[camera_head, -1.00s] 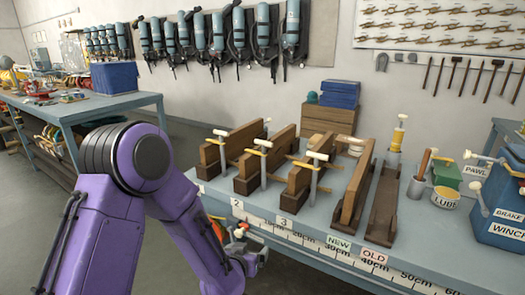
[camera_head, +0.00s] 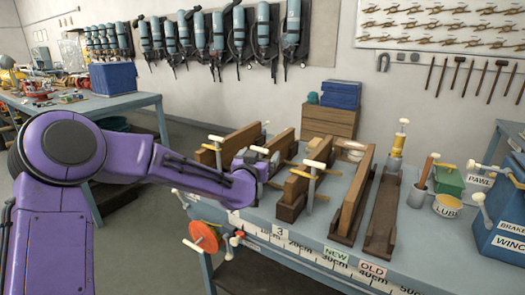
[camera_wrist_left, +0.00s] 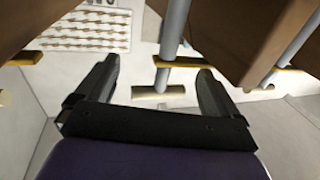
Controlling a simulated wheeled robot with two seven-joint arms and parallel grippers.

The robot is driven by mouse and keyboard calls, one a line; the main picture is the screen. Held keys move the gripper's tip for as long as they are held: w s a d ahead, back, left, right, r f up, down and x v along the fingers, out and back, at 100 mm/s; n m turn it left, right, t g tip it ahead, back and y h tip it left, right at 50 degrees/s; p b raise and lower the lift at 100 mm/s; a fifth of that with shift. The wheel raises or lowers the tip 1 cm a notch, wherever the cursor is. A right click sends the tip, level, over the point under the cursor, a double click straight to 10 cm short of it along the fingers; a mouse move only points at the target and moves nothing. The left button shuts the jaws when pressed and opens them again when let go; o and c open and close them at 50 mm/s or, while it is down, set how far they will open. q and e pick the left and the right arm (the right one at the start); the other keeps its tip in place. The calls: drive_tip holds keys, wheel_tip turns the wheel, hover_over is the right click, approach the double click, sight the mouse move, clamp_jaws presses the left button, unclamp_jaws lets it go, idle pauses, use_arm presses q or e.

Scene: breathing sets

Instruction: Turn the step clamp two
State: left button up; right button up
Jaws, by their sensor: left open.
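Three step clamps with pale T-handles stand on wooden steps on the bench. Clamp two (camera_head: 259,150) is the middle one, partly hidden by my left gripper (camera_head: 262,162). In the left wrist view the pale T-handle of a clamp (camera_wrist_left: 158,96) sits between the open, dark fingers of my left gripper (camera_wrist_left: 155,90), with space on both sides. Its grey rod and brass bar show beyond. Whether the fingers touch it cannot be seen in the head view. Clamp one (camera_head: 217,140) is to the left and clamp three (camera_head: 314,166) to the right. My right gripper is out of view.
Two long wooden pieces lie behind the NEW (camera_head: 336,254) and OLD (camera_head: 373,270) labels. A LUB tin (camera_head: 447,205) and a blue winch box (camera_head: 503,215) stand at the right. An orange wheel (camera_head: 205,236) is at the bench front. My forearm hides the bench's left end.

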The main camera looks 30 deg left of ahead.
use_arm(q)
drive_tip(key=x, duration=0.2)
drive_tip(key=shift+w, duration=0.3)
drive_tip(key=shift+a, duration=0.1)
drive_tip(key=c, duration=1.6)
drive_tip(key=shift+r, duration=0.1)
